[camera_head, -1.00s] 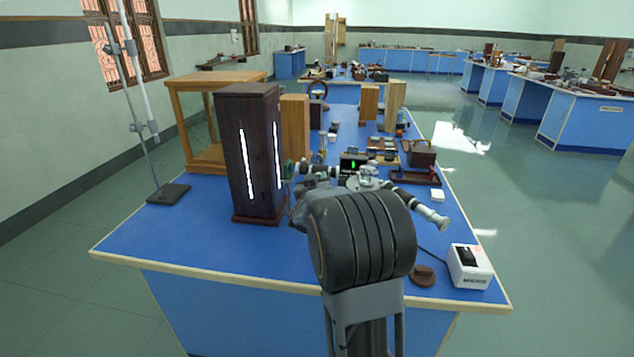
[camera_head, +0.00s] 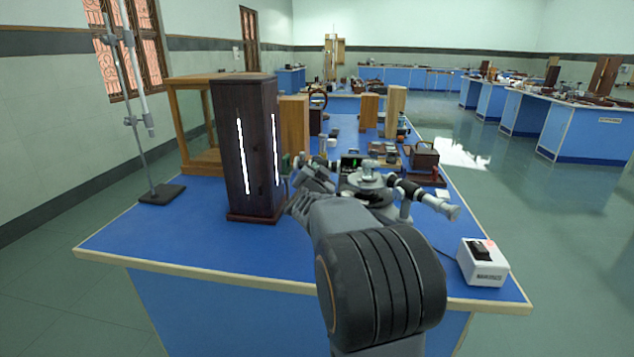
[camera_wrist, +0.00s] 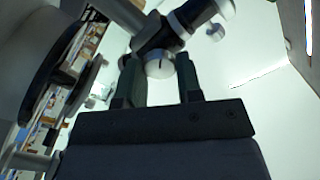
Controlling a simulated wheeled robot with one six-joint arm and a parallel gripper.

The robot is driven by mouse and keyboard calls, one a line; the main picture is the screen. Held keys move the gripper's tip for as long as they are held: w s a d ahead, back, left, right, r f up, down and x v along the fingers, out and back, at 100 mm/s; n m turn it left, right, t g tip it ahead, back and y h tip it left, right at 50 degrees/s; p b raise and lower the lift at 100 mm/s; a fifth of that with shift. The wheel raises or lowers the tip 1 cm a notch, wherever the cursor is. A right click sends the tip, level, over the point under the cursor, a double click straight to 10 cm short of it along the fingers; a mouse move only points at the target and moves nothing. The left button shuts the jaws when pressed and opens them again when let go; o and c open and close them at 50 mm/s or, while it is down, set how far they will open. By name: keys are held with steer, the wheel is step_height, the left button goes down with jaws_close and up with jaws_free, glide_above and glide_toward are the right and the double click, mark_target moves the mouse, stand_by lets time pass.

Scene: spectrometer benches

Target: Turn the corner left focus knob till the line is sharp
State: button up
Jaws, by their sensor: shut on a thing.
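The spectrometer (camera_head: 372,182) stands on the near blue bench, with one tube pointing left and one pointing right. In the wrist view, a pale round knob (camera_wrist: 160,68) with a dark mark sits under a dark and silver tube (camera_wrist: 165,35). My gripper (camera_wrist: 158,62) has a finger on each side of this knob and is shut on it. In the head view, my gripper (camera_head: 314,180) is at the left tube, and my arm partly hides the contact. A small dark screen (camera_head: 350,162) behind the spectrometer shows a green mark, too small to judge its sharpness.
A tall dark wooden lamp box (camera_head: 246,150) with glowing slits stands close to the left of my gripper. A white switch box (camera_head: 483,265) is at the bench's front right. A stand (camera_head: 160,192) is at the left. The front left bench top is clear.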

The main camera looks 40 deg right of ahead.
steer(key=shift+m+b, duration=0.65)
steer(key=shift+m, duration=0.55)
steer(key=o, duration=0.9)
steer(key=shift+o, duration=0.2)
steer(key=shift+s, duration=0.1)
steer(key=p+v, duration=0.1)
steer(key=v, duration=1.2)
steer(key=shift+s+a+p, duration=0.25)
steer(key=shift+p, duration=0.15)
